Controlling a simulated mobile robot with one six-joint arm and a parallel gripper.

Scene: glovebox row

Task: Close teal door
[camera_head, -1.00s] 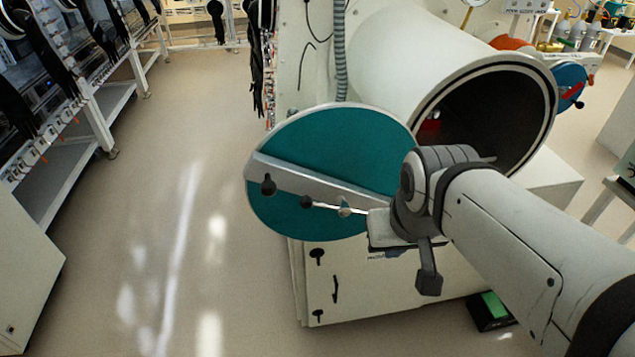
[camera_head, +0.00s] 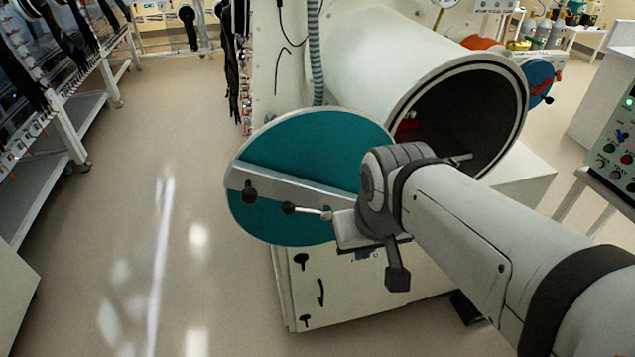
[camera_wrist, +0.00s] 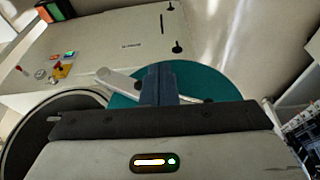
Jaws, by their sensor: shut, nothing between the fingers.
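The teal door (camera_head: 310,140) is a round disc with a pale bar (camera_head: 290,193) and black knobs across its face. It stands open, to the left of the dark mouth (camera_head: 470,110) of the white cylindrical chamber (camera_head: 375,55). My gripper (camera_head: 330,215) is shut and empty at the right part of the door's face, by the bar. Whether it touches the door I cannot tell. In the wrist view the shut fingers (camera_wrist: 158,84) stand in front of the teal door (camera_wrist: 215,85). My arm hides the door's right edge and part of the chamber mouth.
A white cabinet (camera_head: 335,295) with black latches stands below the door. A glovebox row on a white frame (camera_head: 70,135) lines the left. Floor (camera_head: 130,230) between them is clear. A control panel (camera_head: 615,150) stands at the right, and a smaller blue door (camera_head: 538,80) is behind the chamber.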

